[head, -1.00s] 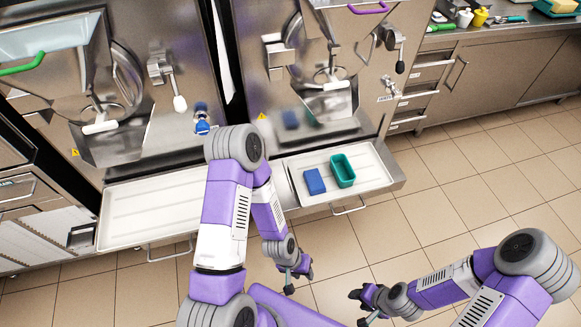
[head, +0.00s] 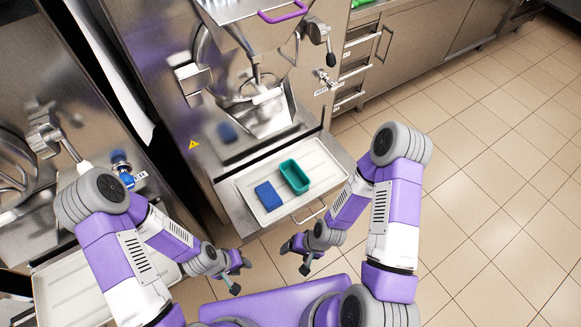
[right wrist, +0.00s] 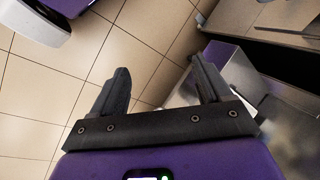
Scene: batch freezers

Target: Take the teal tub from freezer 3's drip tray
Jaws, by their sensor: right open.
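The teal tub (head: 295,176) is an open rectangular container on the white drip tray (head: 319,157) of the freezer with the purple handle, in the head view. A blue block (head: 269,196) lies just left of it on the same tray. My right gripper (head: 292,257) is open and empty, in front of the tray and below the tub, apart from both. In the right wrist view its two fingers (right wrist: 158,88) are spread with floor between them. My left gripper (head: 243,274) is further left, empty as far as shows; its jaw opening is too small to judge.
The purple-handled freezer (head: 165,95) stands behind the tray, its spout over it. A second freezer (head: 70,110) with its own white tray (head: 65,290) is at the left. Steel drawers (head: 362,60) line the back. The tiled floor at right is clear.

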